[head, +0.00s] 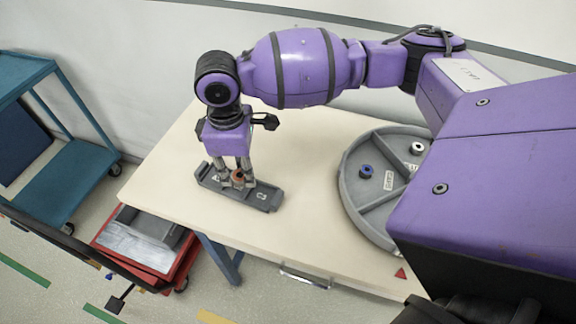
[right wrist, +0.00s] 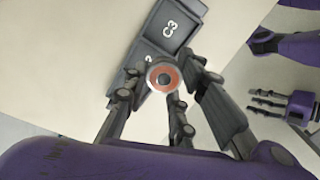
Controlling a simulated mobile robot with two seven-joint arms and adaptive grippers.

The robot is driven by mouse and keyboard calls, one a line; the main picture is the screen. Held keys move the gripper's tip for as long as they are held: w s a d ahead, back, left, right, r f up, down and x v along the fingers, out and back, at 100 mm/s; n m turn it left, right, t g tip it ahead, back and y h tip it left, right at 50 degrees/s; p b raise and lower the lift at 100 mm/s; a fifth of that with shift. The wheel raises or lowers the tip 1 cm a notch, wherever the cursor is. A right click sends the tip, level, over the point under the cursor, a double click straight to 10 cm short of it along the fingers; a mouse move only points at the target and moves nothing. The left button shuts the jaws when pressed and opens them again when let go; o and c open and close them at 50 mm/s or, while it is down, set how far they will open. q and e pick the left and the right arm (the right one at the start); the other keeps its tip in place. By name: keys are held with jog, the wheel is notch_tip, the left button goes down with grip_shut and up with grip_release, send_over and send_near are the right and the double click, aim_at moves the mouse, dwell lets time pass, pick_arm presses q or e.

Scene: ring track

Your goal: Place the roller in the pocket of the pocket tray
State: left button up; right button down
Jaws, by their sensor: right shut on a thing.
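The roller (right wrist: 163,76), with an orange-red ring around a dark-centred grey hub, is held between the fingers of my right gripper (head: 236,176). The roller also shows in the head view (head: 238,178), partly hidden by the fingers. The pocket tray (head: 266,198) is a long dark grey tray on the table, with the C3 end to the right. My right gripper is over the tray's middle, pointing down. The tray shows behind the roller in the right wrist view (right wrist: 170,25). I cannot tell whether the roller touches the tray. My left gripper (right wrist: 268,103) shows only at the right wrist view's right edge.
A round grey divided tray (head: 350,195) stands on the table (head: 300,150) to the right, with a blue roller (head: 366,171) and a white one (head: 417,148) in it. A teal cart (head: 65,165) and a red cart (head: 150,245) stand left of the table.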

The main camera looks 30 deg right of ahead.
aim_at(237, 178)
jog(key=w+f, duration=0.2)
jog(key=shift+w+a+f, duration=0.1)
jog(key=shift+w+f, duration=0.2)
jog(key=shift+f, duration=0.05)
jog(key=f, duration=0.3)
jog(key=shift+w+f+b, duration=0.2)
jog(key=shift+f+b, duration=0.15)
pick_arm(q)
jog(key=shift+s+a+f, duration=0.15)
jog(key=shift+s+f, duration=0.15)
jog(key=shift+f, duration=0.05)
pick_arm(e)
jog(key=shift+s, duration=0.1)
jog(key=shift+f, duration=0.1)
jog(key=shift+s+f, duration=0.15)
jog(key=shift+f, duration=0.15)
jog(key=shift+s+f, duration=0.25)
jog(key=shift+f, duration=0.2)
jog(key=c, duration=1.5)
grip_release()
jog(key=shift+f, duration=0.15)
jog(key=shift+o, duration=0.2)
jog(key=shift+w+f, duration=0.1)
jog(key=shift+w, duration=0.15)
pick_arm(q)
jog(key=shift+f, duration=0.1)
